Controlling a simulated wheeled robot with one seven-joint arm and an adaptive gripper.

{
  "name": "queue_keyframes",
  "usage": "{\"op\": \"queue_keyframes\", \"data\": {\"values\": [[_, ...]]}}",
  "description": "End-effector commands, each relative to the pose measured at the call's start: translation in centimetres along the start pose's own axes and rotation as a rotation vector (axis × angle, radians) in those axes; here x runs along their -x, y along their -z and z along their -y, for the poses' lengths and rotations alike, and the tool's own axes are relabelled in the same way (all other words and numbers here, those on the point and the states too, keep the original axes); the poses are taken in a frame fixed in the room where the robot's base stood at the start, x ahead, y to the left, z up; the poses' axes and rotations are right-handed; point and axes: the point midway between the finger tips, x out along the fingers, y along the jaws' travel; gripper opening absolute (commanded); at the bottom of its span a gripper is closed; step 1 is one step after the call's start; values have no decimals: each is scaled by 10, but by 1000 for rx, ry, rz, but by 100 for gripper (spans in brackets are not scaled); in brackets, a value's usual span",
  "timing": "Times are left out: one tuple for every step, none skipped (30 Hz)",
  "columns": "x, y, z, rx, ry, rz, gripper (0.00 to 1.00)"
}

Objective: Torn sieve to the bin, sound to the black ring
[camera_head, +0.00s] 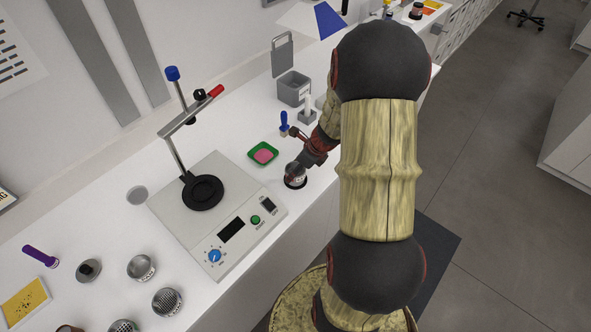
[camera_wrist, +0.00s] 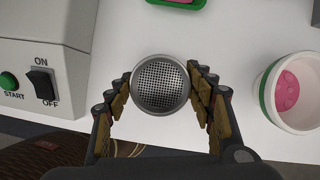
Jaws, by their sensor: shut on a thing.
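My gripper (camera_head: 303,163) is shut on a round metal sieve (camera_wrist: 160,84) in the wrist view, with a finger on each side of its rim. Its mesh faces the wrist camera and shows even holes with no visible tear. A grey bin (camera_head: 293,91) with a raised lid stands farther back. More metal sieves (camera_head: 141,266) (camera_head: 167,301) (camera_head: 122,327) are at the lower left; their mesh is too small to judge.
A white machine (camera_head: 236,226) with a clamp stand and black round seat (camera_head: 203,192) is left of my gripper. A green tray (camera_head: 263,160) with pink contents and a blue-handled tool (camera_head: 284,123) are close by. A white-green cup (camera_wrist: 288,105) is right in the wrist view.

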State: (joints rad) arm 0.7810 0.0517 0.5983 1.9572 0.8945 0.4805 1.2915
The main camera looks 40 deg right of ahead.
Motion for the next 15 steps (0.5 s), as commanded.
{"op": "queue_keyframes", "data": {"values": [[-1,0,0,0,0,0,22],[-2,1,0,0,0,0,22],[-2,1,0,0,0,0,22],[-3,1,0,0,0,0,22],[-4,2,0,0,0,0,22],[-5,2,0,0,0,0,22],[-5,2,0,0,0,0,22],[-6,3,0,0,0,0,22],[-7,3,0,0,0,0,22],[-7,3,0,0,0,0,22],[-8,4,0,1,0,0,22],[-9,4,0,1,0,0,22],[-9,4,0,1,0,0,22],[-10,4,0,1,0,0,22],[-11,5,0,1,0,0,22]]}}
